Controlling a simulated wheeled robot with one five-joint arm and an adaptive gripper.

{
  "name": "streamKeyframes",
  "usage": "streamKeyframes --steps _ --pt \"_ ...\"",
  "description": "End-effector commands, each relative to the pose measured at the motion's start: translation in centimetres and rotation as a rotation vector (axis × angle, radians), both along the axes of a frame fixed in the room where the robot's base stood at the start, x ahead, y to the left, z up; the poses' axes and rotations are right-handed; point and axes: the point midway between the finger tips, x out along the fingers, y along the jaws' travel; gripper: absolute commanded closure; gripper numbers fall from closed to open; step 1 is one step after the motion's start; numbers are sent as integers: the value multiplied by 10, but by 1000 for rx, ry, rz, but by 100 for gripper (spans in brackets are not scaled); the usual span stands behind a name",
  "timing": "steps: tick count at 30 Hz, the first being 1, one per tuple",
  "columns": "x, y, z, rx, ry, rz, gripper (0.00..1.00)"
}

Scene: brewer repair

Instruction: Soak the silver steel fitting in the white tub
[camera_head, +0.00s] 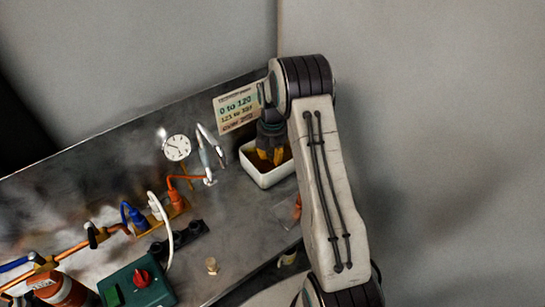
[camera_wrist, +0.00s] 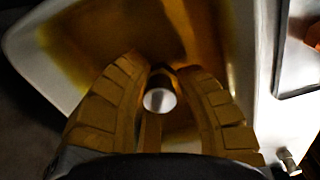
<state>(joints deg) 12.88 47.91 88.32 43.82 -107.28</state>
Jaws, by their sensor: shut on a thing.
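The white tub (camera_head: 272,179) stands on the metal bench and holds amber-brown liquid. My gripper (camera_head: 270,157) points down into the tub, its yellow fingers inside the rim. In the wrist view, my gripper (camera_wrist: 160,72) is shut on the silver steel fitting (camera_wrist: 158,99), which shows as a pale round end between the fingers. The tub's white wall (camera_wrist: 28,62) and the amber liquid surround the fingers there. The fingers hide most of the fitting, and I cannot tell how deep it sits in the liquid. In the head view the fitting is hidden.
A sign (camera_head: 237,107) stands behind the tub. A gauge (camera_head: 176,148) and bent pipes are to its left. A small brass-coloured part (camera_head: 211,266) stands on the open bench. A green box (camera_head: 138,284) with a red knob is at the front left. A flat plate (camera_head: 286,212) lies before the tub.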

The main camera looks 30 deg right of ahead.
Motion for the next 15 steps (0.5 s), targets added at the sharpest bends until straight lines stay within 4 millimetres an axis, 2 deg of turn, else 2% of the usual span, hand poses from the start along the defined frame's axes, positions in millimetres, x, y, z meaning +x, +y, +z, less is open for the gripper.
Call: streamKeyframes --steps 8,15 --pt "0 0 1 0 0 0 100" --pt "0 0 13 0 -1 0 100"
